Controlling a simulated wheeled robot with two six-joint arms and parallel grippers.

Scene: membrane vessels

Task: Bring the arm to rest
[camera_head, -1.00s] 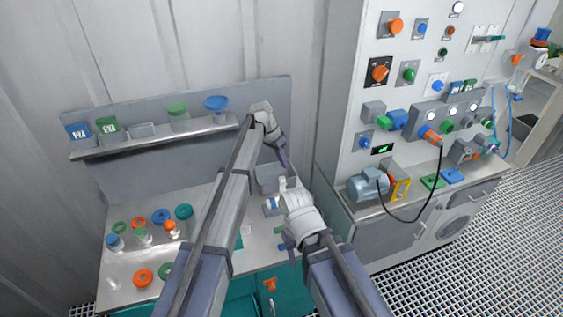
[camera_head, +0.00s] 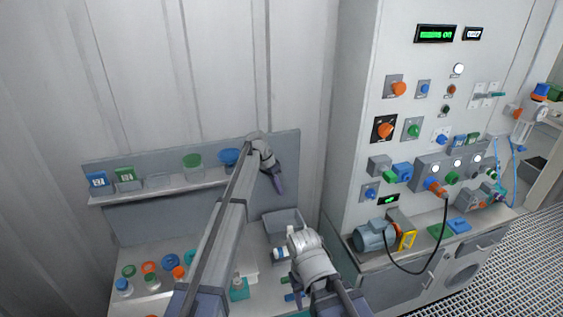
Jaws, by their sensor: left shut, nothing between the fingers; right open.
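My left gripper (camera_head: 279,184) is up near the right end of the wall shelf, in front of the grey back panel. Its fingers are shut and hold nothing. My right gripper (camera_head: 292,266) is lower, over the right part of the bench, close to a small white and blue piece. Its fingers are open, though its arm hides much of them. My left arm (camera_head: 222,235) crosses in front of the bench and hides part of it.
A grey bin (camera_head: 283,220) stands behind my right gripper. Rings and bottles lie at left. A control cabinet (camera_head: 360,70) rises at right.

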